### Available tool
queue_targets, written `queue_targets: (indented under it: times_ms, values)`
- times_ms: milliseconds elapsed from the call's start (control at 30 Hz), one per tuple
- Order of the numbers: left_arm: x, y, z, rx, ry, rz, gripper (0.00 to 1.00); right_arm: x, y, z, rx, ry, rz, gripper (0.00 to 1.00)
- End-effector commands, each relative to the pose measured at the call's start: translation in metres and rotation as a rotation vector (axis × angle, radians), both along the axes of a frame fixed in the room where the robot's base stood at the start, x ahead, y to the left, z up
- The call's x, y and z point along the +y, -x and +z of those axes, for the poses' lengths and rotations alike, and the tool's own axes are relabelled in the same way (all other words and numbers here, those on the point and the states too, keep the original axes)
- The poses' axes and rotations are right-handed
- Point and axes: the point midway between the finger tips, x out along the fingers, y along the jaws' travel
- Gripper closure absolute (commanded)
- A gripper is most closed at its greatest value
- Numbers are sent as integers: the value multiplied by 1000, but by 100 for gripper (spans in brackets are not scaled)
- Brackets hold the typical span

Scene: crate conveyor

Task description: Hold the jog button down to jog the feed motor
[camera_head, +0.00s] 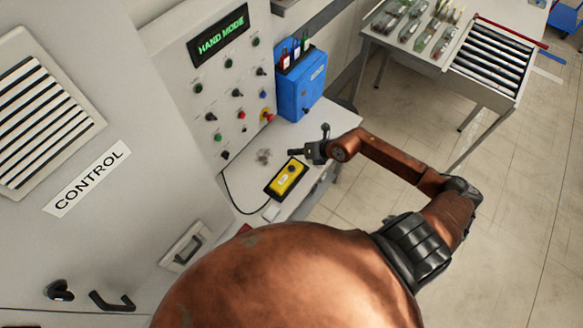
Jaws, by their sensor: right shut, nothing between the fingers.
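A yellow pendant box (286,179) with a black border lies on the white shelf in front of the control panel. A small dark round button (291,169) shows on its face, but its label is too small to read. My right gripper (295,152) is shut and empty, just beyond the pendant's far end. It looks apart from the button, though its height above the shelf is hard to tell. My left gripper is not in view.
The grey control panel (222,75) has several buttons and knobs, a red emergency stop (267,116) and a display (219,36) reading HAND MODE. A blue box (301,84) holds bottles beside it. A roller conveyor (489,58) stands at the upper right. The shelf (343,117) has some bare room.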

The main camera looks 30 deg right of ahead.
Motion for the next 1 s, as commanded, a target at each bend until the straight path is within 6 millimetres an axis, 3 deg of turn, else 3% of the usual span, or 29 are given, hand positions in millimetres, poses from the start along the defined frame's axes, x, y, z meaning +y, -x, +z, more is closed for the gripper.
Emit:
queue_targets:
  times_ms: [500, 700, 1000]
  values:
    - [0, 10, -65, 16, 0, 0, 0, 0, 0, -65, 2, -1, 0, 100]
    - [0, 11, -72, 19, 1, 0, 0, 0, 0, -81, 1, -2, 0, 100]
    - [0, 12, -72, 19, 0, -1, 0, 0, 0, -84, 0, -1, 0, 100]
